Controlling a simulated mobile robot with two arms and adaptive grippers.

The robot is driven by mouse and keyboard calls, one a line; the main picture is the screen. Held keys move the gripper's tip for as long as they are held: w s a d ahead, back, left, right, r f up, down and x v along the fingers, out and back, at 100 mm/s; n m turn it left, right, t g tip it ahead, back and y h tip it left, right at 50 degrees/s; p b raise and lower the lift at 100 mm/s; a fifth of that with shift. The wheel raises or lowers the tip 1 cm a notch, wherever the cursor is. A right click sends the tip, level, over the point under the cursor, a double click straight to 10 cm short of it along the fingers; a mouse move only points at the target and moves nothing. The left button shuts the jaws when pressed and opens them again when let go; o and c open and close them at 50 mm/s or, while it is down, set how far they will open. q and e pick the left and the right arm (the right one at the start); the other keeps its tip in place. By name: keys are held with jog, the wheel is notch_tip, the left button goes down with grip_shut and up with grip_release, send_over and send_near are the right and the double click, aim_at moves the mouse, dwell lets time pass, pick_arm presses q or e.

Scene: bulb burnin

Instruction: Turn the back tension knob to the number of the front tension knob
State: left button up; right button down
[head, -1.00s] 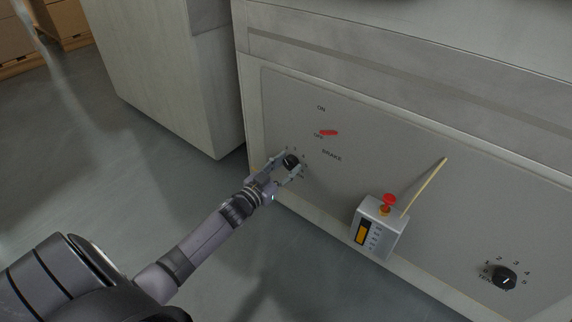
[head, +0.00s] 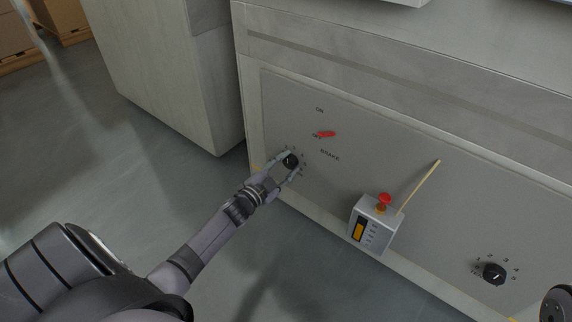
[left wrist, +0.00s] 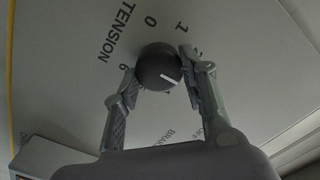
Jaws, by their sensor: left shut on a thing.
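My left gripper (head: 287,172) has its fingers on both sides of the black round tension knob at the left of the panel (head: 290,160). In the left wrist view this knob (left wrist: 158,66) sits between the two fingertips (left wrist: 157,72). Its white pointer line slants to the lower right, where a finger hides part of the scale. The marks 0, 1, 6 and the word TENSION show around it. The other black tension knob (head: 494,273) is at the lower right of the panel, with numbers around it. Its exact setting is too small to read surely.
A red switch lever (head: 326,134) sits above the gripped knob, near ON, OFF and BRAKE labels. A grey box with a red button (head: 372,228) and a yellowish stick (head: 418,187) are between the knobs. A grey cabinet (head: 170,70) stands at the left; the floor there is clear.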

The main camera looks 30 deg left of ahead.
pick_arm(q)
jog(key=shift+d, duration=0.1)
dwell(0.4)
jog(key=o, duration=1.2)
jog(key=shift+c, duration=0.2)
jog(key=shift+s, duration=0.1)
jog(key=s+a, duration=0.1)
jog(key=s, duration=1)
jog(key=shift+s, duration=0.4)
